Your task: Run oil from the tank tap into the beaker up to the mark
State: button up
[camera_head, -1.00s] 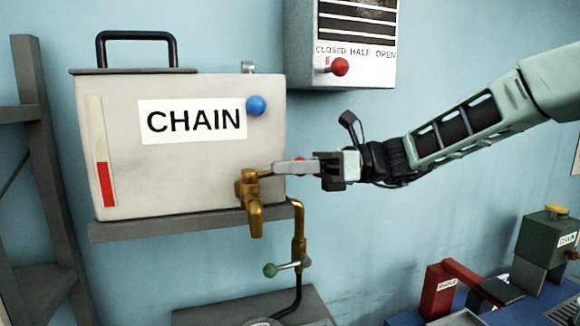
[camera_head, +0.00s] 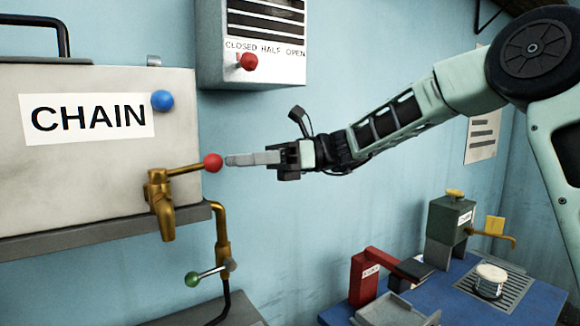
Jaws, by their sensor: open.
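The grey tank (camera_head: 100,190) labelled CHAIN stands at the left, cut by the picture edge. Its brass tap (camera_head: 160,200) has a spout pointing down and a lever (camera_head: 188,168) reaching right to a red ball (camera_head: 212,163). My gripper (camera_head: 232,159) is open and empty, its fingertips just right of the red ball and apparently apart from it. The fingers overlap in this side view. No oil stream shows below the spout. I cannot make out a beaker under the tap; the area below it is partly out of view.
A wall box (camera_head: 262,75) marked CLOSED, HALF, OPEN carries a red knob. A blue ball (camera_head: 162,100) sits on the tank. A green-knobbed valve (camera_head: 193,279) is on the pipe below. A blue bench (camera_head: 460,305) at lower right holds a red device, a green dispenser and a white container (camera_head: 490,280).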

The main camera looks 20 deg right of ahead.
aim_at(218, 167)
jog(key=w+d+b, duration=0.1)
jog(key=d+b, duration=0.1)
jog(key=d, duration=0.7)
jog(key=shift+w+d, duration=0.25)
jog(key=shift+d, duration=0.05)
